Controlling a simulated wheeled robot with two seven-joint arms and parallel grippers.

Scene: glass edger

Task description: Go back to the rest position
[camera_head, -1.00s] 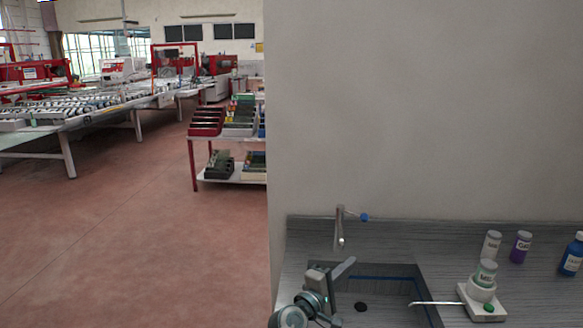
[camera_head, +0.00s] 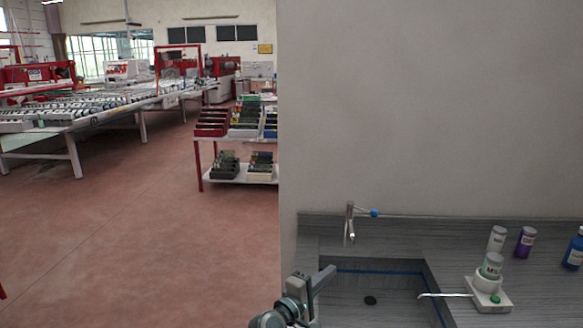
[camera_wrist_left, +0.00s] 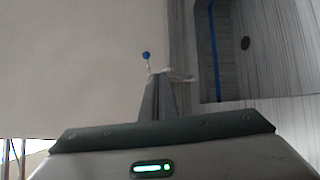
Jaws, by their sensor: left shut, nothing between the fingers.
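My left gripper (camera_head: 322,282) is at the bottom of the head view, in front of the left edge of the grey sink counter. Its fingers are shut with nothing between them. In the left wrist view the shut fingers (camera_wrist_left: 158,97) point toward the counter, with the tap's blue knob beyond them. My right gripper is not in view.
The sink (camera_head: 385,296) is right of my left gripper, with a tap (camera_head: 349,224) behind it. A white stand with a jar (camera_head: 487,285) and several bottles (camera_head: 525,242) stand on the right counter. A rack of bins (camera_head: 237,130) and open floor (camera_head: 130,230) lie left.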

